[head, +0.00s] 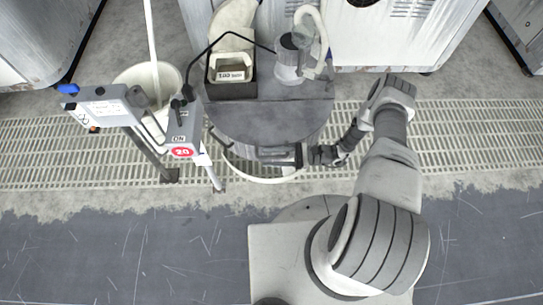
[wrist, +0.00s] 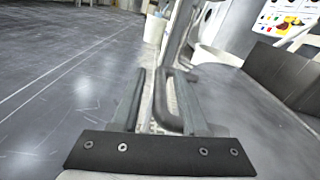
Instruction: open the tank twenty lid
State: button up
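A dark grey round-fronted top (head: 262,118), which looks like the tank lid, lies flat and appears closed; its grey surface also fills the right of the wrist view (wrist: 255,105). A red label marked 20 (head: 181,151) is on a grey post unit at its left. My gripper (head: 268,155) is at the front edge of the top, pointing left. In the wrist view my gripper (wrist: 160,88) has its two fingers apart. A dark bent bar (wrist: 161,100), like a handle, shows between them; I cannot tell whether either finger touches it.
A black box (head: 231,88) with a grit label and a clear jug (head: 289,66) stand on the back of the top. A grey panel on a stand (head: 101,106) and a white bucket (head: 135,76) are at left. Floor grating (head: 460,130) runs across; the right floor is clear.

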grip_shut()
dwell(1.2)
